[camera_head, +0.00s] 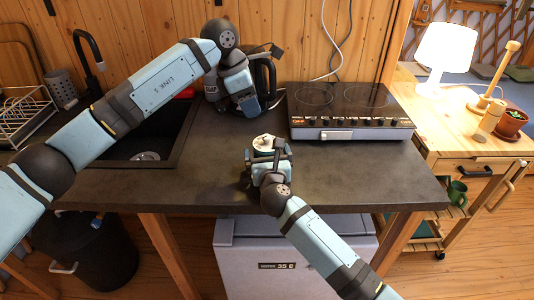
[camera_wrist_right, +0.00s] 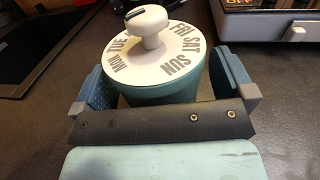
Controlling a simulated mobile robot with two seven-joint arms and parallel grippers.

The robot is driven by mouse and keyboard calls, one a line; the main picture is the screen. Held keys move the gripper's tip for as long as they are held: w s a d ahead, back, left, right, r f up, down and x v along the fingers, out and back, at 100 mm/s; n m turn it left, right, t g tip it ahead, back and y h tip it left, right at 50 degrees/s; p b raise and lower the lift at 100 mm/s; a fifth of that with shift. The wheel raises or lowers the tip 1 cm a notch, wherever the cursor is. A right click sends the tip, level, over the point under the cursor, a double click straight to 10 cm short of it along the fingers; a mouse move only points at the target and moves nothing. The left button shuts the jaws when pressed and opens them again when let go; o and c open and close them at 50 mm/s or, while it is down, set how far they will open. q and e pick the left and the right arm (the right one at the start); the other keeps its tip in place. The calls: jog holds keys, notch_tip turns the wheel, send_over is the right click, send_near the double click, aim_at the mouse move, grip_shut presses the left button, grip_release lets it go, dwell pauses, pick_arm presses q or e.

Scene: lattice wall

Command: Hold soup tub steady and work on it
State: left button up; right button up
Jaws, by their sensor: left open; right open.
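The soup tub (camera_head: 265,142) stands upright on the dark counter, right of the sink and in front of the hob. In the right wrist view the tub (camera_wrist_right: 166,95) is teal, with a white lid (camera_wrist_right: 132,68) lettered with weekdays and topped by a white knob (camera_wrist_right: 150,25). My right gripper (camera_head: 267,153) is open around the tub, one finger on each side. A gap shows at the right finger; contact on the left is unclear. My left gripper (camera_head: 248,103) is open and empty above the back of the counter, near the kettle; its fingertips are hard to make out.
A dark kettle (camera_head: 265,75) stands behind my left gripper. A hob (camera_head: 350,104) occupies the counter's back right. The black sink (camera_head: 150,135) lies left, under my left arm. A lit lamp (camera_head: 445,48) stands on the wooden side table. The counter's front right is clear.

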aim_at(266, 136)
jog(key=shift+w, duration=0.1)
jog(key=c, duration=0.9)
jog(key=shift+o, duration=1.3)
jog(key=shift+c, duration=1.2)
pick_arm(q)
jog(key=shift+o, duration=0.2)
jog(key=shift+o, duration=0.4)
jog(key=shift+f, duration=0.1)
jog(key=d+f+n, duration=0.1)
jog(key=f+n, duration=0.1)
jog(key=f, duration=0.1)
jog(key=d+f+n+t, duration=0.1)
jog(key=f+n, duration=0.1)
jog(key=d+f+n+t, duration=0.1)
jog(key=f+n, duration=0.1)
jog(key=f, duration=0.1)
jog(key=shift+d+f+n+y, duration=0.15)
jog(key=shift+f+n+y, duration=0.15)
jog(key=shift+n, duration=0.1)
